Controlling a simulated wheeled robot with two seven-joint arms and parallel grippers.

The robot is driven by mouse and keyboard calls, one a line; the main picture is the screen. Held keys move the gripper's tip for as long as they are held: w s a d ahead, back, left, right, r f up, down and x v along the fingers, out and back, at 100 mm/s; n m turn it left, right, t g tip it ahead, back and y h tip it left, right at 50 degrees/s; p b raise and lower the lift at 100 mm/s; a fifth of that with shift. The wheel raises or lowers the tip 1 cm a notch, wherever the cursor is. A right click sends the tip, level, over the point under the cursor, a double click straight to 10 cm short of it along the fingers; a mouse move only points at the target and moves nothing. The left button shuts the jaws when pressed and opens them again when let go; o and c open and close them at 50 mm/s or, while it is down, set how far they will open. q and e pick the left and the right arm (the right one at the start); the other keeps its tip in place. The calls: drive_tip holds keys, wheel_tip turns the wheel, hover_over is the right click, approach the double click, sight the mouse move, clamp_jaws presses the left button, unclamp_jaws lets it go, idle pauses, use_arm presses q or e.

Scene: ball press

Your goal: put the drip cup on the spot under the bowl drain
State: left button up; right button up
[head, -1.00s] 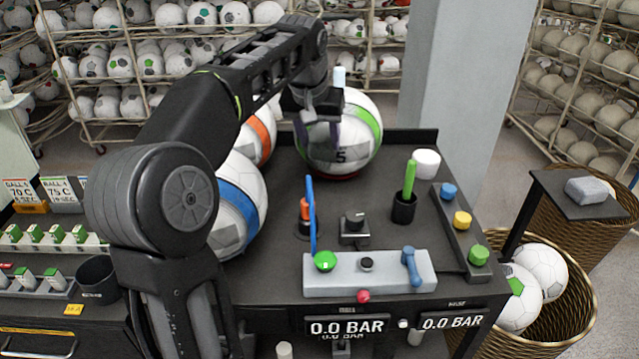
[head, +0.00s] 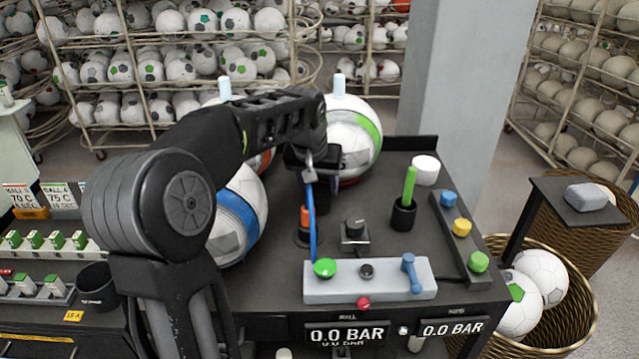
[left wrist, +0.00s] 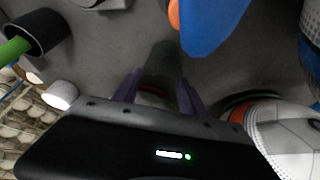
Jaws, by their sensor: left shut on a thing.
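My left gripper (head: 318,180) is low over the dark bench, in front of the ball with the green stripe (head: 352,140). In the left wrist view its purple fingers (left wrist: 158,98) are shut on a dark, roughly cylindrical thing (left wrist: 162,65), likely the drip cup. In the head view this is mostly hidden behind the gripper and the blue upright strip (head: 311,225). I cannot tell whether it touches the bench. The bowl under the green-striped ball shows only as a thin red rim; its drain and the spot are not discernible. My right gripper is not in view.
An orange-topped piece (head: 305,216), a black knob box (head: 354,232) and a black holder with a green pen (head: 403,213) stand nearby. A white cup (head: 425,170) is at the back right. The blue-striped ball (head: 238,215) is left. A grey control panel (head: 385,285) lies in front.

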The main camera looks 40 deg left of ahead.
use_arm(q)
drive_tip(key=shift+f, duration=0.15)
drive_tip(key=o, duration=1.3)
drive_tip(key=shift+o, duration=0.2)
drive_tip(key=shift+r, duration=0.2)
drive_tip(key=b+v, duration=0.1)
drive_tip(key=v, duration=1.1)
drive_tip(key=shift+f, duration=0.1)
